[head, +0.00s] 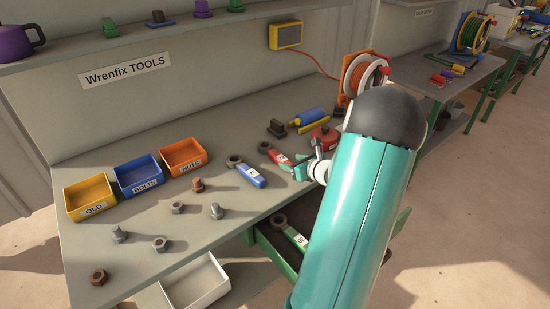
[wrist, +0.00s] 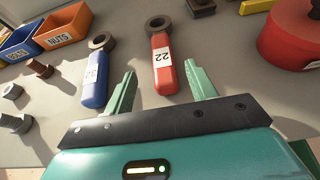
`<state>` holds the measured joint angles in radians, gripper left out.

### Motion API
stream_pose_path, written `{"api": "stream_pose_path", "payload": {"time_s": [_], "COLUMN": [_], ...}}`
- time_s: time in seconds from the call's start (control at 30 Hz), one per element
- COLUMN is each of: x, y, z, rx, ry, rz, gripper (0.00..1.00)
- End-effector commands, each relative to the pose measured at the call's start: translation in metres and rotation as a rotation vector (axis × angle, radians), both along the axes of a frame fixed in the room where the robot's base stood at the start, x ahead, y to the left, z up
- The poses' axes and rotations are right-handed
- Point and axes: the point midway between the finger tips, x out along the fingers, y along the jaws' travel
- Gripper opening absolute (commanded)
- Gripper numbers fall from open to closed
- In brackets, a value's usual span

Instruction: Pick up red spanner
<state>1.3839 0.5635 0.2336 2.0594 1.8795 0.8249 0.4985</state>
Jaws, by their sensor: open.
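The red spanner (head: 277,156) lies on the workbench, right of the blue spanner (head: 247,173), partly behind my arm's end in the head view. In the wrist view the red spanner (wrist: 164,67) has a white label reading 22 and a dark ring end pointing away. My gripper (wrist: 161,85) is open and empty. Its two green fingers stand on either side of the red spanner's handle in the picture; I cannot tell the height gap. The blue spanner (wrist: 95,75) lies just left of the left finger. In the head view my gripper (head: 302,166) is partly hidden by my arm.
A round red tin (wrist: 292,32) stands to the right. Yellow, blue and orange bins (head: 186,169) stand on the left, with several loose bolts and nuts (head: 160,244) before them. An open drawer (head: 263,238) holds a green spanner (head: 294,237).

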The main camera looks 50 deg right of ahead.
Motion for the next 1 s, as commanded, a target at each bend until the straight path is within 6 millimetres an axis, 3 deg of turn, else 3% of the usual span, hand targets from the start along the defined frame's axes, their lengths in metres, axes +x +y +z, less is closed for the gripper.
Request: {"api": "stream_pose_path", "payload": {"time_s": [0.53, 0.83, 0.87, 1.0], "x": [0.063, 0.071, 0.071, 0.07], "y": [-0.014, -0.015, -0.015, -0.016], "z": [-0.026, -0.028, -0.028, -0.028], "rx": [0.001, 0.0, 0.0, 0.0], "ry": [0.001, 0.002, 0.002, 0.002], "rz": [0.005, 0.004, 0.004, 0.004], "gripper": [0.56, 0.56, 0.54, 0.27]}}
